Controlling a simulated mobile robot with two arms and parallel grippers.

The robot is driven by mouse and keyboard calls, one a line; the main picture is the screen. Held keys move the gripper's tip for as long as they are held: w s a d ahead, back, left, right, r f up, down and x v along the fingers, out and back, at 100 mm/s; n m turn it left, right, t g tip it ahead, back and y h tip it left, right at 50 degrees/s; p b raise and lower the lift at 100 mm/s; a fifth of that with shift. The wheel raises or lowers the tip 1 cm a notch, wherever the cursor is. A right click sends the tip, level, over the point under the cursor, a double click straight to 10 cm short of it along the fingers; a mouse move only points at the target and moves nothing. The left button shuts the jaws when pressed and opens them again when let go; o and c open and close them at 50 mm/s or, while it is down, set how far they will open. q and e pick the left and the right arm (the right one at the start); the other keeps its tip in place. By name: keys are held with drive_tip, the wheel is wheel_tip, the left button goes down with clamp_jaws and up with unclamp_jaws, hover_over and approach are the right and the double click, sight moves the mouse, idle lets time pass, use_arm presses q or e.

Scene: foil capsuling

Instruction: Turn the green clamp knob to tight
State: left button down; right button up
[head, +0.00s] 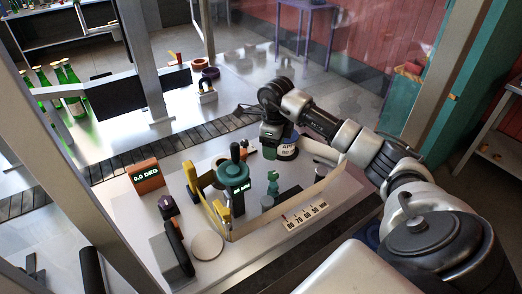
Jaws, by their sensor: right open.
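A small green knob (273,176) stands upright on the bench fixture, behind the white millimetre scale (305,216). A larger teal post with a round top (235,152) and a lit display stands just left of it. I cannot tell for certain which of the two is the clamp knob, nor how tight it is. My right gripper (272,140) hangs down behind and above the small green knob, apart from it, beside a dark round piece with a white label (288,147). It is open; its fingertips are small and partly hidden. My left gripper is not in view.
An orange display block (146,177) reads 0.0 DEG. Yellow uprights (190,178) and a pale curved band surround the fixture. A round pale disc (207,246) lies in front. A conveyor (150,150) runs behind; green bottles (68,80) stand at the back left.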

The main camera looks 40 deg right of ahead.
drive_tip(key=p, duration=0.2)
hover_over(274, 174)
drive_tip(key=f, duration=0.4)
drive_tip(key=shift+s+f, duration=0.25)
drive_tip(key=shift+s, duration=0.1)
drive_tip(key=f, duration=0.2)
drive_tip(key=f+p, duration=0.1)
drive_tip(key=shift+w+f, duration=0.15)
drive_tip(key=shift+w, duration=0.1)
drive_tip(key=shift+w+f+p, duration=0.1)
drive_tip(key=shift+f+p, duration=0.2)
drive_tip(key=shift+f, duration=0.95)
drive_tip(key=shift+c, duration=0.5)
drive_tip(key=c, duration=0.8)
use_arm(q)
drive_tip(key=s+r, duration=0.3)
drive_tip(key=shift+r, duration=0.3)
